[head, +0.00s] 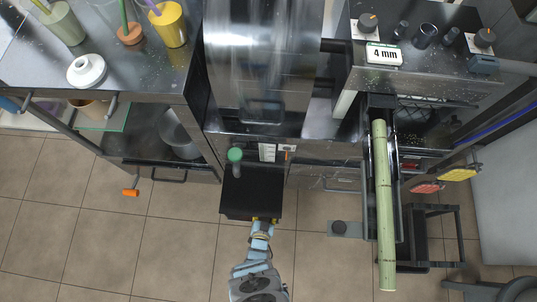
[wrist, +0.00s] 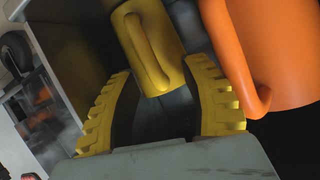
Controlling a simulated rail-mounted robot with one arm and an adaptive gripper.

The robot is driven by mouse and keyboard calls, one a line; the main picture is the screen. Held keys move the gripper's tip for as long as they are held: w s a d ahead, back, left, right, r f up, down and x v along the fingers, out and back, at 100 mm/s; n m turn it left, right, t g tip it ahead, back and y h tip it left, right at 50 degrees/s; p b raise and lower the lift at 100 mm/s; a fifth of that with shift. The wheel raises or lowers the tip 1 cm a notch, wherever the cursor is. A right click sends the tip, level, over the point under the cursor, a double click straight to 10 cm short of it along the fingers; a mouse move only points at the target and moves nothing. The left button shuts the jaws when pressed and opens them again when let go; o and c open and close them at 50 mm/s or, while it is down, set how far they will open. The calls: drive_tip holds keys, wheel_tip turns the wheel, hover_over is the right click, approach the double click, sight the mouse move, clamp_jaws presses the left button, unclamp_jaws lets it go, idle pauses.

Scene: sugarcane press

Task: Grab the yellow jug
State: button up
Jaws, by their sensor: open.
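The yellow jug (wrist: 150,40) shows in the wrist view, with its handle toward me. My gripper (wrist: 162,70) is open, with one yellow ridged finger on each side of the jug's lower part and handle. I cannot tell whether either finger touches it. In the head view my gripper (head: 264,220) is at the front edge of a dark box-like surface (head: 250,190), and its fingers are mostly hidden. I cannot make out this jug there.
An orange jug (wrist: 275,50) stands close to the right finger. In the head view, a yellow cup (head: 168,24) with a purple stick stands on the left counter (head: 130,75). A green cane (head: 383,205) lies on the press at right.

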clamp_jaws()
drive_tip(key=shift+r, duration=0.1)
